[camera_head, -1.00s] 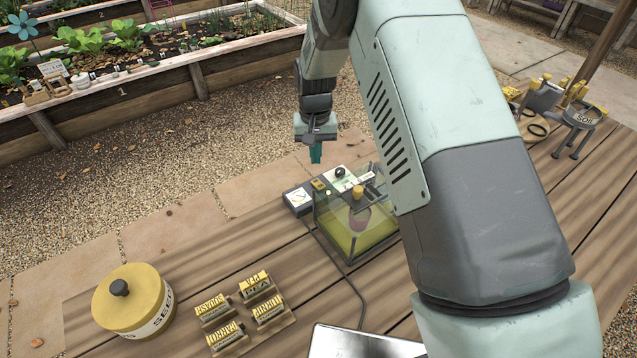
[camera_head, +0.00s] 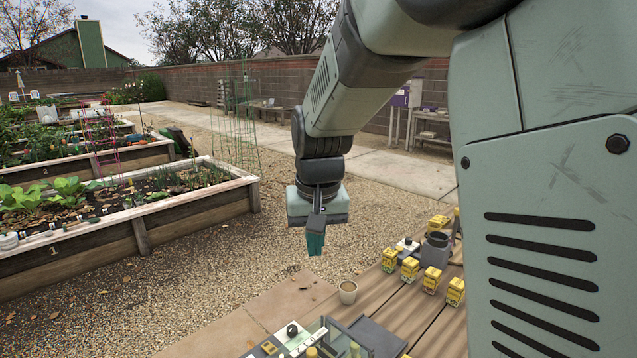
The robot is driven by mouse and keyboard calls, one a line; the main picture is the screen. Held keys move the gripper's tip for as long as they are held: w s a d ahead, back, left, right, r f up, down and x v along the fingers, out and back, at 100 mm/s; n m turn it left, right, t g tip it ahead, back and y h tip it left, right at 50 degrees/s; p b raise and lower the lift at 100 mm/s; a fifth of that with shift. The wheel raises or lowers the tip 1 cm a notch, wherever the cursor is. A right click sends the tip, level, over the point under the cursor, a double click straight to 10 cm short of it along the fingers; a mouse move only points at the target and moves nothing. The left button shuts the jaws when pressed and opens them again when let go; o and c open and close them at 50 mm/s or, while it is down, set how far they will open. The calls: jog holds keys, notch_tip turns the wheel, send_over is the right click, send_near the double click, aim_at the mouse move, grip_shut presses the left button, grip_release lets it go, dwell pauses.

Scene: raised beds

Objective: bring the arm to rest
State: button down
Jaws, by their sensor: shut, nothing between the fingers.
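My gripper (camera_head: 315,243) hangs from my arm near the middle of the head view, its teal fingers pointing down. The fingers are shut with nothing between them. My arm links fill much of the right side and hide part of the table.
Several yellow packets (camera_head: 411,269) and a grey container (camera_head: 436,249) stand on the table (camera_head: 395,308). A small pot (camera_head: 347,292) stands at its edge. Raised bed 1 (camera_head: 100,253) is at left; open gravel lies between.

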jog(key=s+d+r+t, duration=0.2)
jog(key=s+d+r, duration=0.65)
jog(key=s, duration=0.45)
jog(key=s+d+m+t, duration=0.1)
jog(key=s+d, duration=0.2)
jog(key=s, duration=0.8)
jog(key=shift+d+r+m+h, duration=0.15)
jog(key=shift+d+m+h, duration=0.05)
jog(key=shift+m+h, duration=0.1)
